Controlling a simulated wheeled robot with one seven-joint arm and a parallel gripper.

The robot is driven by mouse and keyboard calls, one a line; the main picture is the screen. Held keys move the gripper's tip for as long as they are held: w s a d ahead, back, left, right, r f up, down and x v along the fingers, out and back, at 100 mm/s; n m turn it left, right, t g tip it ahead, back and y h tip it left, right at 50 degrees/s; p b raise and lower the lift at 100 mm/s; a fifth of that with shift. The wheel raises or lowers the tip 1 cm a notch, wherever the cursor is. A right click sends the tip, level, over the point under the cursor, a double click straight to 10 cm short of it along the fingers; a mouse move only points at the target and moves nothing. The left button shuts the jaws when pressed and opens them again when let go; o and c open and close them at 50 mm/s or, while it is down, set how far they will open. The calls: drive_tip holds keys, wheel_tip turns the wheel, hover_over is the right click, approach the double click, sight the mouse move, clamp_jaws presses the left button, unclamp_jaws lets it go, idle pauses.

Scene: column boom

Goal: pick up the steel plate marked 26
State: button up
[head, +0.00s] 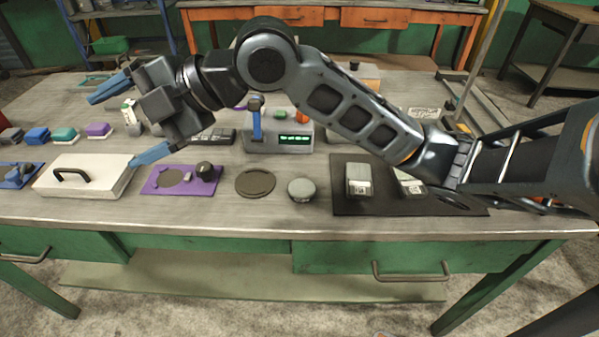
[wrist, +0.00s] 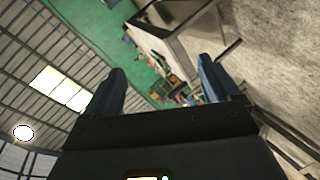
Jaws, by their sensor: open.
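My gripper (head: 131,120) is open and empty, raised over the left part of the workbench and pointing left. Its two blue fingers are spread wide apart; they also show in the wrist view (wrist: 162,68), with only the room beyond them. I cannot read a 26 on anything. A pale metal block or plate (head: 358,178) sits on a dark mat (head: 345,205) at the right. A second pale metal piece (head: 409,184) lies beside it, partly hidden by my arm. Another pale piece with markings (head: 425,112) lies farther back at the right. My gripper is far from all three.
A white lidded box (head: 105,180) with a black handle, a purple board (head: 160,182), a dark disc (head: 255,182) and a grey round piece (head: 301,188) line the front. A grey instrument (head: 275,138) with a green display stands behind them. Small coloured blocks (head: 63,134) sit at left.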

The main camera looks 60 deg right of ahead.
drive_tip(key=s+d+f+n+g+h, duration=0.1)
drive_tip(key=s+d+f+g+h, duration=0.2)
drive_tip(key=d+f, duration=0.4)
drive_tip(key=n+g+h, duration=0.1)
drive_tip(key=g+h, duration=0.4)
drive_tip(key=g, duration=0.2)
hover_over(359, 178)
drive_tip(key=f, duration=0.4)
drive_tip(key=f+p, duration=0.1)
drive_tip(key=f, duration=0.1)
drive_tip(key=shift+w+f, duration=0.25)
drive_tip(key=shift+f, duration=0.1)
drive_tip(key=shift+s+d+f, duration=0.1)
drive_tip(key=shift+s+f, duration=0.15)
wheel_tip(359, 178, down, 7)
drive_tip(key=shift+f+p, duration=0.15)
drive_tip(key=shift+p, duration=0.25)
drive_tip(key=shift+c, duration=0.3)
clamp_jaws()
